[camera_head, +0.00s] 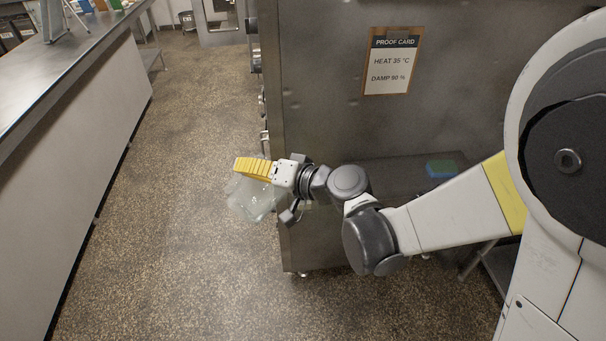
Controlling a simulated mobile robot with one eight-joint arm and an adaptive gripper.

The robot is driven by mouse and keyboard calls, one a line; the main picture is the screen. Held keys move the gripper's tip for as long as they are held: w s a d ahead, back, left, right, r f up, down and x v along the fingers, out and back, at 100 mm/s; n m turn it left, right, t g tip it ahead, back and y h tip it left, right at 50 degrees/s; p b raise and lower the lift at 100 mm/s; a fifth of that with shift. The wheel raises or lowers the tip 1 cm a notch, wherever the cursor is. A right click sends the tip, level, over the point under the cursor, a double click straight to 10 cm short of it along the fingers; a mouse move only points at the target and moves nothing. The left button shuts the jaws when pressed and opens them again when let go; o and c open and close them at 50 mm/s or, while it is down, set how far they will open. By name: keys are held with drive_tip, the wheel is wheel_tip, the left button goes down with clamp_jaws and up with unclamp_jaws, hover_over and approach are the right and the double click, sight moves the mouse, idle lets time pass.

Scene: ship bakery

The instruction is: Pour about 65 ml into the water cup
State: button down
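My gripper (253,168), with yellow ribbed fingers, is stretched out to the left over the open floor, beside the steel cabinet. A clear, see-through container (254,201) hangs at the fingers, off the floor, so the gripper is shut on it. It looks like a jug and seems to be tilted, with faint pale marks on its side. I cannot tell how much liquid is in it. I cannot make out a separate water cup in this view.
The steel cabinet (330,120) bears a clipboard card (391,61) reading "PROOF CARD, HEAT 35 °C, DAMP 90 %". A blue and green sponge-like block (441,169) lies on a low ledge. A long counter (75,45) runs along the left. The speckled floor between is clear.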

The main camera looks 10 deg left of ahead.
sight(238, 198)
drive_tip(key=shift+s+a+f, duration=0.2)
drive_tip(key=f+b, duration=0.1)
drive_tip(key=s+a+f+n+h+b, duration=0.1)
drive_tip(key=s+f+n+b, duration=0.1)
drive_tip(key=shift+a+f+t+h, duration=0.4)
drive_tip(key=s+a+f+n+t+h+b, duration=0.3)
drive_tip(key=s+a+f+n+b, duration=0.1)
drive_tip(key=b, duration=0.3)
drive_tip(key=shift+s+f+n, duration=0.5)
drive_tip(key=shift+f+n, duration=0.25)
drive_tip(key=shift+n, duration=0.05)
